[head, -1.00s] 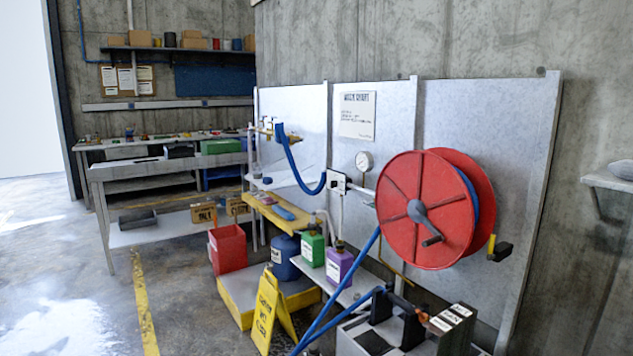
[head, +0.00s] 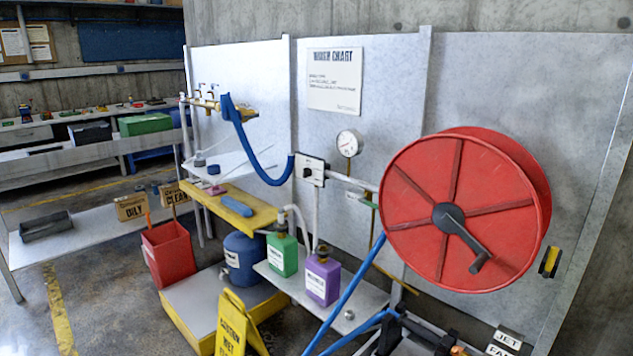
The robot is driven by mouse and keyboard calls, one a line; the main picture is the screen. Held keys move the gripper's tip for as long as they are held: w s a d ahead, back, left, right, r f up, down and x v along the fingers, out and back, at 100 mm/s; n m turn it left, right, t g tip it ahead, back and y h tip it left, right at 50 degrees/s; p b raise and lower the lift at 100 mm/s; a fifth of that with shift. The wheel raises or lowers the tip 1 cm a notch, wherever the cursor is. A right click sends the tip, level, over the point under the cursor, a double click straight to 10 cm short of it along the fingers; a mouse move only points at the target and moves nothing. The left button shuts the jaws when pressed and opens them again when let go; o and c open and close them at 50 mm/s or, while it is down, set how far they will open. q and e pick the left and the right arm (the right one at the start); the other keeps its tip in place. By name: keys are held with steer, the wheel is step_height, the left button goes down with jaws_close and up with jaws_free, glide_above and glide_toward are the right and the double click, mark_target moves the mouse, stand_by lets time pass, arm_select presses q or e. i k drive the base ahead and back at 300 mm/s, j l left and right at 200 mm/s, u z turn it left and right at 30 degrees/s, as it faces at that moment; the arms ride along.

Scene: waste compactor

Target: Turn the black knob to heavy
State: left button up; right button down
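A small black knob (head: 307,173) sits on a pale square plate (head: 318,165) fixed to the pipework on the metal wall panel, left of the red hose reel. The markings around it are too small to read, so I cannot tell its setting. A sign headed "MIXER CHART" (head: 335,80) hangs above it; its smaller lines are not legible. A round pressure gauge (head: 348,143) is just to the right of the plate.
The large red hose reel (head: 410,205) with a crank juts out on the right. Below the knob are a green jug (head: 282,250), a purple jug (head: 323,277) and a blue container (head: 243,258). A yellow wet-floor sign (head: 232,325) stands in front. Blue hose runs to the floor. Clear floor lies at the lower left.

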mark_target(307, 171)
steer(key=i+j+z, duration=0.45)
steer(key=z, duration=0.3)
steer(key=i+j+z, duration=0.15)
steer(key=j+z, duration=0.2)
steer(key=j, duration=0.15)
steer(key=i+j+z, duration=0.1)
steer(key=j+z, duration=0.65)
steer(key=i+j, duration=0.05)
steer(key=j, duration=0.05)
